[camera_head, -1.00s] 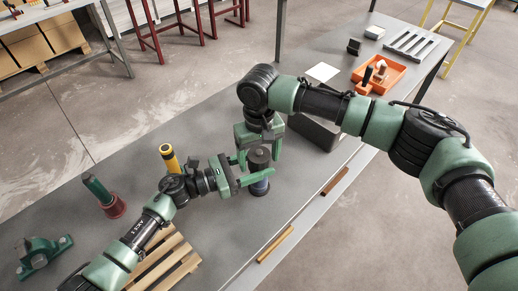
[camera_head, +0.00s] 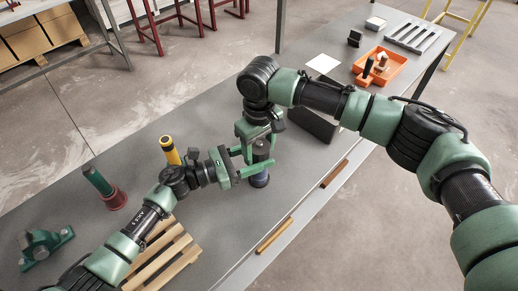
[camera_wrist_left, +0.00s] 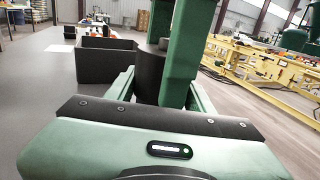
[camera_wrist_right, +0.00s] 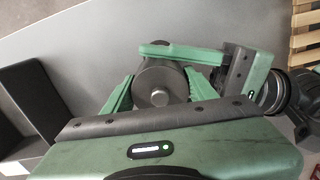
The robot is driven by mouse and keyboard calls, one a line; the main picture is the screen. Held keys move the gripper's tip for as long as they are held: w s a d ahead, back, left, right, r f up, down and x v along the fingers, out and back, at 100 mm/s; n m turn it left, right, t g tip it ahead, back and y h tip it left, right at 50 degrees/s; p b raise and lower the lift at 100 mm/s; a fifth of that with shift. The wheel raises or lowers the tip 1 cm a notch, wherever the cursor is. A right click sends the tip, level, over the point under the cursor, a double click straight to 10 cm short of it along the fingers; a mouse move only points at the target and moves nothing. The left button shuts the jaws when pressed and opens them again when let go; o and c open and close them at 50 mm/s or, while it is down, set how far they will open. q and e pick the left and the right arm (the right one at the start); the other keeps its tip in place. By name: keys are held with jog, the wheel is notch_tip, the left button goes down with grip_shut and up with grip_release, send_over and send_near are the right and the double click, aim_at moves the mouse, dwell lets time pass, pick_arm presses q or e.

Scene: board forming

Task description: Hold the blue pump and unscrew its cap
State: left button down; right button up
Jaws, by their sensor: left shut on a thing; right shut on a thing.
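My left gripper (camera_head: 256,163) reaches in from the left and is shut on the pump's body. My right gripper (camera_head: 259,143) points down from above and is shut on the cap, a finger on each side. In the left wrist view the pump's dark cylinder (camera_wrist_left: 149,76) is partly hidden behind a green finger of my right gripper.
A dark open box (camera_head: 312,122) stands right of the pump. A yellow cylinder (camera_head: 170,150), a green-and-red piece (camera_head: 114,197) and a wooden pallet (camera_head: 165,262) lie to the left. Two bars (camera_head: 274,235) lie near the front edge. An orange tray (camera_head: 391,68) is farther back.

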jog(key=o, duration=1.5)
jog(key=shift+o, duration=0.2)
jog(key=shift+r, duration=2.25)
pick_arm(q)
jog(key=shift+c, duration=2.4)
grip_release()
jog(key=shift+a, duration=0.1)
pick_arm(e)
jog(key=shift+f, duration=0.1)
